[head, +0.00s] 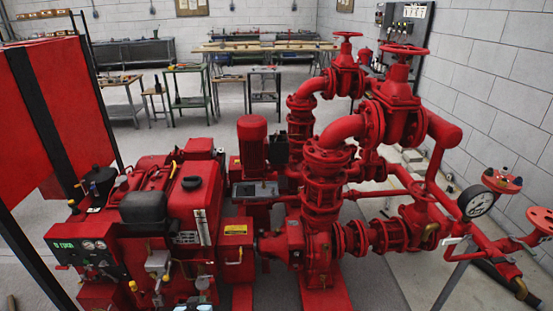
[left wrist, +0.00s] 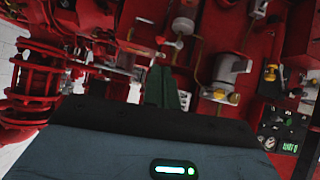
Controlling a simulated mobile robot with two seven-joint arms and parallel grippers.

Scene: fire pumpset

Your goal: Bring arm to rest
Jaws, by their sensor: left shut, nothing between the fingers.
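My left gripper (left wrist: 166,88) shows in the left wrist view, its dark fingers together with nothing between them. The wrist body with a lit indicator fills the bottom of that view. Beyond the fingers is the red pumpset with its valves, pipes and a small control panel (left wrist: 283,130). In the head view the fingers cannot be made out clearly; only a small grey part shows at the bottom edge, below the red engine (head: 170,200). My right gripper is in neither view.
The control panel (head: 90,250) is at the engine's lower left. Large red valves (head: 395,100), a pressure gauge (head: 478,204) and pipes stand at the right. A red panel (head: 55,110) stands at the left. Workbenches (head: 262,47) are at the back, with open floor in front.

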